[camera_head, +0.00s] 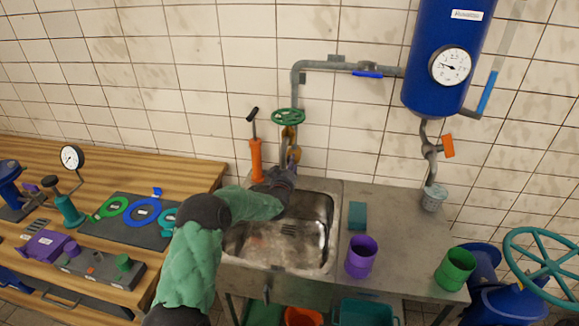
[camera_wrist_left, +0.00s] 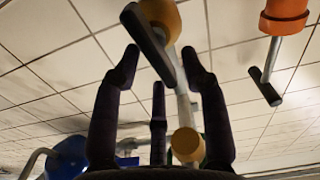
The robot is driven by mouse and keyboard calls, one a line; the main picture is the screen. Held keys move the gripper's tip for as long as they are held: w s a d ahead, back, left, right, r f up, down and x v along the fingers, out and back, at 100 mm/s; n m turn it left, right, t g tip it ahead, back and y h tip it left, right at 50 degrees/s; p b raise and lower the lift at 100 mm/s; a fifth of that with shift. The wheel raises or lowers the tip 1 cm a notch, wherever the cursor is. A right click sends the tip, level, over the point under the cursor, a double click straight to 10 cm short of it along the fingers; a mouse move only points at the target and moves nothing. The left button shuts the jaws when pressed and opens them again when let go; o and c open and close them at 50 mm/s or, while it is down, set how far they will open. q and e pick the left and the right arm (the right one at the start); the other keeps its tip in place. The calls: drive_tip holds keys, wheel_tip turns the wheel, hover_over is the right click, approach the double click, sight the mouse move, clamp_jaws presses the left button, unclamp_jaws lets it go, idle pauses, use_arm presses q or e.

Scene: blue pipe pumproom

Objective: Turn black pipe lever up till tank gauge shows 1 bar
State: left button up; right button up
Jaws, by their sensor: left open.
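The tank gauge (camera_head: 451,66) is a white dial on the blue tank (camera_head: 433,30); its dark needle points roughly left, and the numbers are too small to read. The black pipe lever (camera_wrist_left: 150,45) shows in the left wrist view, on a brass fitting (camera_wrist_left: 161,14). My left gripper (camera_head: 285,178) is at the pipe above the sink in the head view. In the left wrist view its spread fingers (camera_wrist_left: 160,55) are open on either side of the lever's near end; I cannot tell whether they touch it. In the head view the gripper largely hides the lever.
A green handwheel (camera_head: 288,116) sits on the pipe just above my gripper, and an orange hand pump (camera_head: 257,158) stands close on its left. The sink (camera_head: 328,240) lies below. A purple cup (camera_head: 361,257) and a green cup (camera_head: 455,269) stand on the right counter.

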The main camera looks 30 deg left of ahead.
use_arm(q)
drive_tip(key=shift+w, duration=0.1)
clamp_jaws()
drive_tip(key=n+b, duration=0.2)
drive_tip(key=b, duration=0.1)
drive_tip(key=shift+a+n, duration=0.25)
drive_tip(key=shift+n, duration=0.15)
unclamp_jaws()
idle(0.3)
